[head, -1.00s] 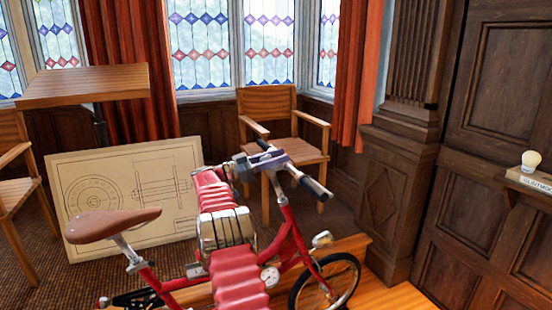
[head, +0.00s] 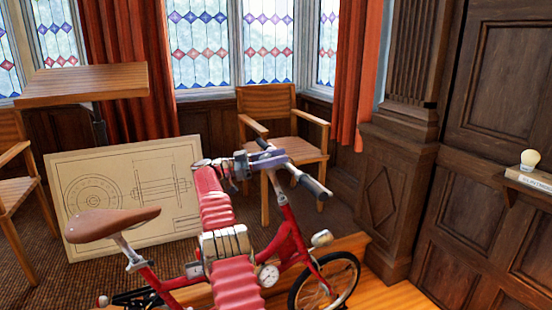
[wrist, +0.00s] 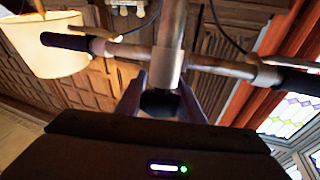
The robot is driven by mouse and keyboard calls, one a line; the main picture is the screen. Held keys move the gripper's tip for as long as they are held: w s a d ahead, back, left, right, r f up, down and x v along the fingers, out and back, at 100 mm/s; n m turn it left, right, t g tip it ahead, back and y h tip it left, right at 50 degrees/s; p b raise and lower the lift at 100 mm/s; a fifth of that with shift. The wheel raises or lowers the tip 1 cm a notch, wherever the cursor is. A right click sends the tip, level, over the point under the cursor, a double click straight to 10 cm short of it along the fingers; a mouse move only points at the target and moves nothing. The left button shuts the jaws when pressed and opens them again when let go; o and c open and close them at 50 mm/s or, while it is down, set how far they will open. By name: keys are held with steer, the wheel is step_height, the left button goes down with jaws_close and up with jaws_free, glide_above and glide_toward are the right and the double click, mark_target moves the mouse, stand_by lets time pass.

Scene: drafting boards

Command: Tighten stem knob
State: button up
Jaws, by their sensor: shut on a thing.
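A red folding bicycle (head: 292,240) stands with its handlebar (head: 312,186) up at the right and its brown saddle (head: 112,223) at the left. My red ribbed arm passes in front of it, and my gripper (head: 268,160) is at the handlebar. In the wrist view, my gripper (wrist: 160,98) has its two fingers on either side of a dark knob (wrist: 160,104), shut on it. The knob is below the metal stem (wrist: 168,55) and the crossing handlebar. A black grip (wrist: 64,41) shows at left. The knob is hidden in the head view.
A drawing board (head: 130,195) leans behind the bicycle, beside a wooden table (head: 85,83). A wooden chair (head: 290,155) stands close behind the handlebar. A bulb sits on a wall shelf (head: 530,182) at right.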

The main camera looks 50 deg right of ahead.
steer(key=shift+w+r, duration=0.2)
steer(key=o, duration=0.8)
steer(key=shift+o, duration=1.3)
steer(key=shift+s+f, duration=0.1)
steer(key=shift+f, duration=0.05)
steer(key=shift+a, duration=0.1)
